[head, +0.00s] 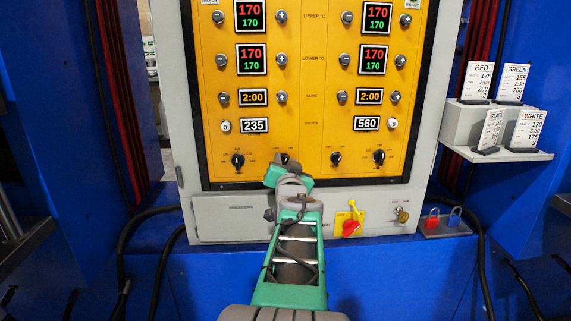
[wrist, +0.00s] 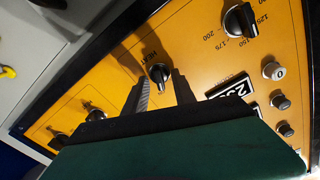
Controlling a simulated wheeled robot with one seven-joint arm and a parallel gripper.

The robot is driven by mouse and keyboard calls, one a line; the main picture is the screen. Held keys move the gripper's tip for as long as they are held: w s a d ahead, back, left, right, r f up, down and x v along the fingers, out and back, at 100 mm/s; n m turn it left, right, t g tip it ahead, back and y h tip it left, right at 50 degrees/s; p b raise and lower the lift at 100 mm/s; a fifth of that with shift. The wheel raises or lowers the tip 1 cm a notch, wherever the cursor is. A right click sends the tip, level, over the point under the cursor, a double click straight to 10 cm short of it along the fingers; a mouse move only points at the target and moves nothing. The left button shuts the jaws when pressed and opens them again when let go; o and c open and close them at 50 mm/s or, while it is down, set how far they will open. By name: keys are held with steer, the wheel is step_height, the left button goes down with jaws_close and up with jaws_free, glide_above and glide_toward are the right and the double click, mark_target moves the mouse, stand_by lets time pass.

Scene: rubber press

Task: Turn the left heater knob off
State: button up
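The left heater knob (wrist: 158,73) is a black round knob with a light mark, beside the word HEAT on the yellow panel. In the head view this knob (head: 285,157) is largely hidden behind my arm's end. My gripper (wrist: 161,77) is open, with its two dark fingers pointing at the panel. The fingertips lie to either side of the knob in the wrist view, with a gap visible between them. I cannot tell whether they touch it or how deep they reach around it. In the head view my gripper (head: 284,168) is at the panel's lower edge.
A dial knob (head: 238,160) sits left of the heater knob; it also shows in the wrist view (wrist: 240,20). Another small knob (head: 336,158) and dial knob (head: 379,157) are to the right. A red switch (head: 351,228) and padlocks (head: 433,219) are below.

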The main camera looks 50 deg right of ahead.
steer(key=shift+c, duration=0.5)
jaws_close()
steer(key=shift+f+b, duration=0.1)
steer(key=shift+b, duration=0.25)
steer(key=n+b, duration=0.3)
steer(key=shift+f+n+b, duration=0.15)
steer(key=shift+n+b, duration=0.15)
steer(key=shift+b, duration=0.05)
steer(key=shift+a+n+b, duration=0.1)
steer(key=shift+n+b, duration=1)
steer(key=shift+n, duration=0.1)
steer(key=shift+w+n+b, duration=0.1)
steer(key=shift+n+b, duration=0.95)
steer(key=shift+n, duration=0.35)
steer(key=shift+r, duration=0.25)
